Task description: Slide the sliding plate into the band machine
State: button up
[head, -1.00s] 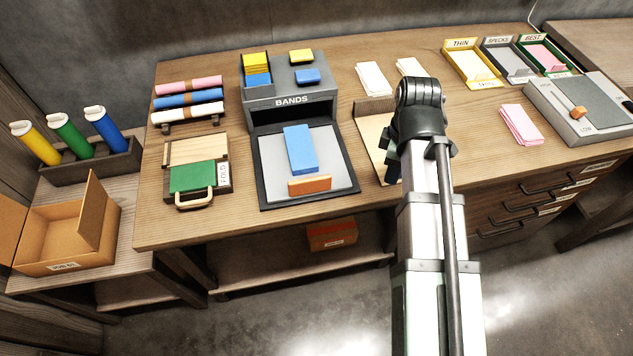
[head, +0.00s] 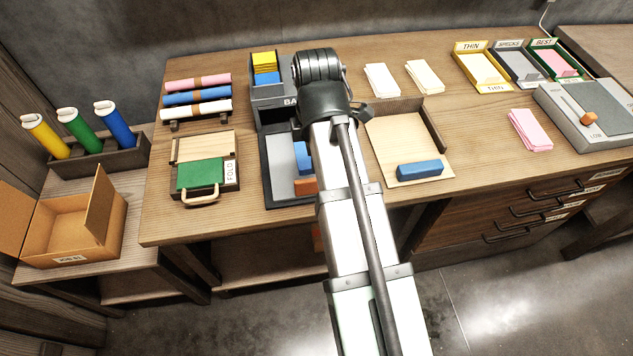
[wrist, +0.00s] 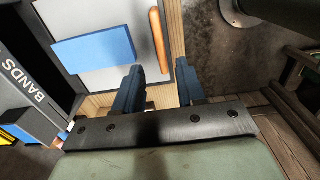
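The band machine (head: 268,91) stands on the workbench, marked BANDS; its label also shows in the wrist view (wrist: 22,82). In front of it lies the grey sliding plate (head: 281,160), outside the body, with a flat blue piece (wrist: 95,52) on it and an orange handle (wrist: 157,38) along its front edge. In the head view my arm covers much of the plate and hides my gripper. In the wrist view my gripper (wrist: 160,68) is open, its two dark fingers apart and pointing toward the handle's end. Nothing is seen between them.
A wooden board with a blue handle (head: 419,169) lies to the right. A green-fronted FOLD device (head: 200,174) is at the left, below a rack of rolls (head: 197,97). Pale paper stacks (head: 382,79) and a pink stack (head: 528,130) lie farther right. Bare wood shows between them.

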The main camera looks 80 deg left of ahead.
aim_at(317, 192)
notch_tip(317, 192, down, 11)
jog(key=shift+f, duration=0.1)
dwell(0.5)
jog(key=shift+c, duration=0.4)
grip_shut()
